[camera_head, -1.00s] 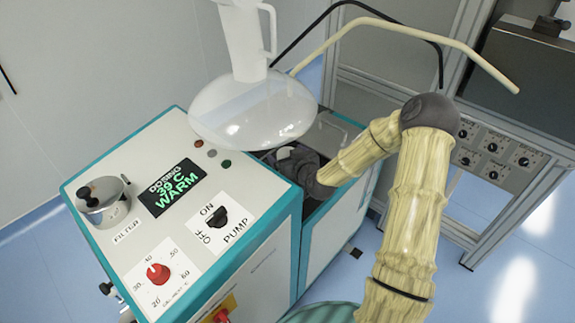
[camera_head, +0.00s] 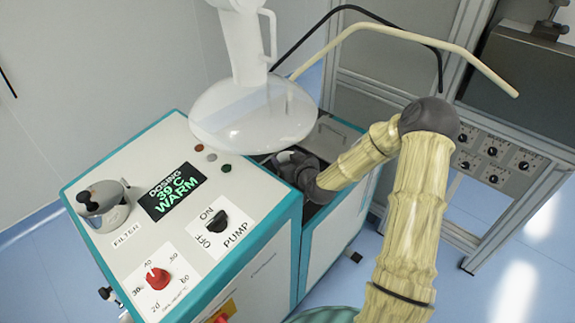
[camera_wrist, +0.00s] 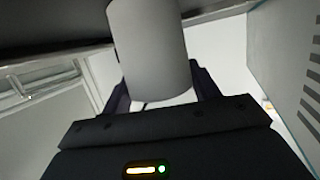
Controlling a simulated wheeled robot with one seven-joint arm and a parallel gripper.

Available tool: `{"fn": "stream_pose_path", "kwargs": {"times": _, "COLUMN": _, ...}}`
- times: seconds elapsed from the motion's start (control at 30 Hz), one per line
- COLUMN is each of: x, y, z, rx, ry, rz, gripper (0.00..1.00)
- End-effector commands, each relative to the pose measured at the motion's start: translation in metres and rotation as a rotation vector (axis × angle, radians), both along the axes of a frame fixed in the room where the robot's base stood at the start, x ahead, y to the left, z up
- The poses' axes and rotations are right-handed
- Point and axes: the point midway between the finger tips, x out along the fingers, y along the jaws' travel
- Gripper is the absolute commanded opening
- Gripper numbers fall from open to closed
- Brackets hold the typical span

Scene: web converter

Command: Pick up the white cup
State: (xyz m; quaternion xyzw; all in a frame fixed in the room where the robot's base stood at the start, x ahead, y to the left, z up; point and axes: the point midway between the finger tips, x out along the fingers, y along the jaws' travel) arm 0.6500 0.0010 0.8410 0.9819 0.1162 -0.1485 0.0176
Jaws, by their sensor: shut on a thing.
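The white cup (camera_wrist: 150,50) shows in the wrist view as a plain pale cylinder between the fingers of my gripper (camera_wrist: 160,92). The dark fingers lie on both sides of its lower part and are shut on it. In the head view my dark gripper (camera_head: 287,160) is over the recess at the back right of the teal-edged machine. It is partly hidden behind a translucent dome, and the cup cannot be made out clearly there.
The translucent dome (camera_head: 250,120) with a white handled jug-like top (camera_head: 243,45) stands close to my gripper. The machine panel (camera_head: 165,235) carries a display, knobs and a metal filter pot (camera_head: 103,205). A bent cream tube (camera_head: 410,38) and a metal frame stand behind.

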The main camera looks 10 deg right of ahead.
Motion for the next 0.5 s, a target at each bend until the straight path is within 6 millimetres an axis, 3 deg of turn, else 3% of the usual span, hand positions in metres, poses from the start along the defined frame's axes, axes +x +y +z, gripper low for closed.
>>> {"fn": "stream_pose_path", "kwargs": {"times": 0.17, "x": 0.000, "y": 0.000, "z": 0.007, "rx": -0.001, "ry": -0.001, "rz": 0.000, "gripper": 0.39}}
{"fn": "stream_pose_path", "kwargs": {"times": 0.43, "x": 0.000, "y": 0.000, "z": 0.037, "rx": -0.003, "ry": -0.004, "rz": 0.001, "gripper": 0.39}}
{"fn": "stream_pose_path", "kwargs": {"times": 0.5, "x": -0.009, "y": -0.012, "z": 0.034, "rx": -0.002, "ry": 0.002, "rz": -0.005, "gripper": 0.39}}
